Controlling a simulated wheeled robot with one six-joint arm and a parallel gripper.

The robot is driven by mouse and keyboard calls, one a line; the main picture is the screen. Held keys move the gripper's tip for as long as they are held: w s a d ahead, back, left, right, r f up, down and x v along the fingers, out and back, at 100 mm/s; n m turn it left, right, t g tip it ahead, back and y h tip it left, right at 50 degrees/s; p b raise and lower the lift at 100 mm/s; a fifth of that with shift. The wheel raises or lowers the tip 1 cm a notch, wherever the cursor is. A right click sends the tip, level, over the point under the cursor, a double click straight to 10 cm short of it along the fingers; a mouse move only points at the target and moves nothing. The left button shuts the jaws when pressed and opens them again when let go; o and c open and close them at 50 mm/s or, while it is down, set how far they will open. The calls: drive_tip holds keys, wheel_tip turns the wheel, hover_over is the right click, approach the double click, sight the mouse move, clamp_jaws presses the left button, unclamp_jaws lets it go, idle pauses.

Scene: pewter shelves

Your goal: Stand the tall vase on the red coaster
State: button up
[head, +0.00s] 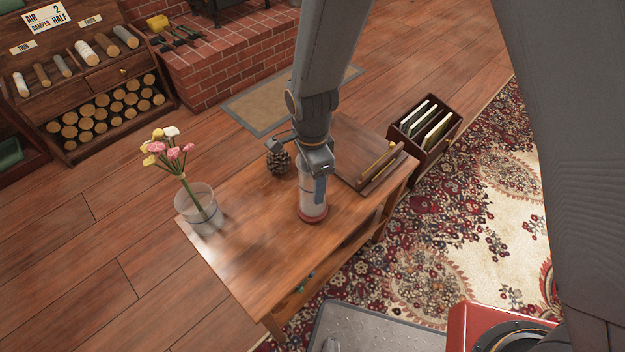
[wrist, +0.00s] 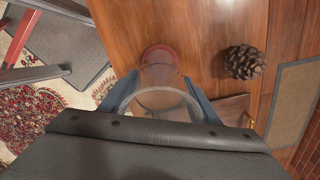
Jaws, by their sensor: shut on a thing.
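The tall vase (head: 307,203) is clear glass and stands about upright between the fingers of my gripper (head: 312,182). In the wrist view the gripper (wrist: 160,80) has one blue-grey finger on each side of the vase (wrist: 160,99), shut on it. The red coaster (head: 314,219) lies on the wooden table, directly under the vase's base. In the wrist view the coaster (wrist: 157,52) shows as a red disc around the far end of the vase. I cannot tell whether the base touches it or hovers just above.
On the table (head: 255,262), a glass vase with flowers (head: 203,212) stands left, a pine cone (head: 279,161) behind the held vase, and a wooden tray-like piece (head: 355,150) right. A box of upright files (head: 424,125) stands beyond the table. The table's front left is mostly clear.

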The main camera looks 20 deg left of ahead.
drive_tip(key=shift+f, duration=0.45)
drive_tip(key=o, duration=1.4)
drive_tip(key=shift+o, duration=0.2)
drive_tip(key=shift+r, duration=0.1)
wheel_tip(320, 180, up, 8)
drive_tip(key=shift+f+b, duration=0.2)
drive_tip(key=shift+b, duration=0.25)
